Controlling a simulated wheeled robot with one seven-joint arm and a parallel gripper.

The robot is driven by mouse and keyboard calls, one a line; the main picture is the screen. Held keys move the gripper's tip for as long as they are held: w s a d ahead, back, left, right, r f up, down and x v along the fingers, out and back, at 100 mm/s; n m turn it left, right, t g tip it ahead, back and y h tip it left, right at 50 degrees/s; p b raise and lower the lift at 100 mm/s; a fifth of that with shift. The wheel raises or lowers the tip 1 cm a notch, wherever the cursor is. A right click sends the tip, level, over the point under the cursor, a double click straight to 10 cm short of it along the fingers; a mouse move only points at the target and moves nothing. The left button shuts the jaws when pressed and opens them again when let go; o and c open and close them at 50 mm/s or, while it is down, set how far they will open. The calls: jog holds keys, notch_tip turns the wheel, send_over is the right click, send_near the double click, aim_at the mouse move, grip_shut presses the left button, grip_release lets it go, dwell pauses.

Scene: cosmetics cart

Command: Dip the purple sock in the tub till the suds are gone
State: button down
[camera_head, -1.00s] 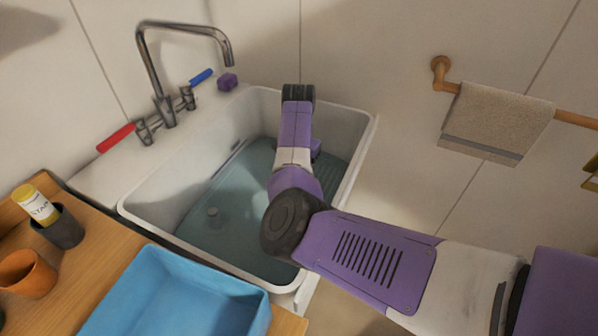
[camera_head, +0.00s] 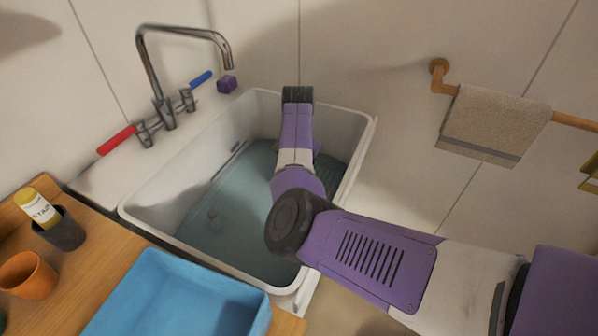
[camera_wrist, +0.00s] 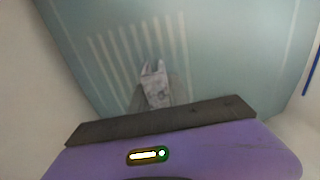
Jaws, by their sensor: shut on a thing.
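The tub (camera_head: 362,140) is a white sink with blue-green water (camera_head: 228,205) in it. My arm reaches over it and hides my gripper in the head view. In the wrist view my gripper (camera_wrist: 157,101) points down at the water and is shut on a small, pale grey-lavender crumpled thing, which I take to be the sock (camera_wrist: 156,82). Its surface is whitish and mottled; I cannot tell whether that is suds. I cannot tell whether it touches the water.
A tap (camera_head: 160,80) with red and blue handles and a purple block (camera_head: 227,84) are on the tub's back ledge. A blue tray (camera_head: 180,300), an orange cup (camera_head: 28,276) and a dark holder with a bottle (camera_head: 62,230) are front left. A towel (camera_head: 494,122) hangs right.

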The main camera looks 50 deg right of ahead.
jog(key=shift+a, duration=0.15)
notch_tip(320, 180, up, 23)
jog(key=p, duration=2.1)
dwell(0.6)
jog(key=shift+a, duration=0.1)
dwell(0.9)
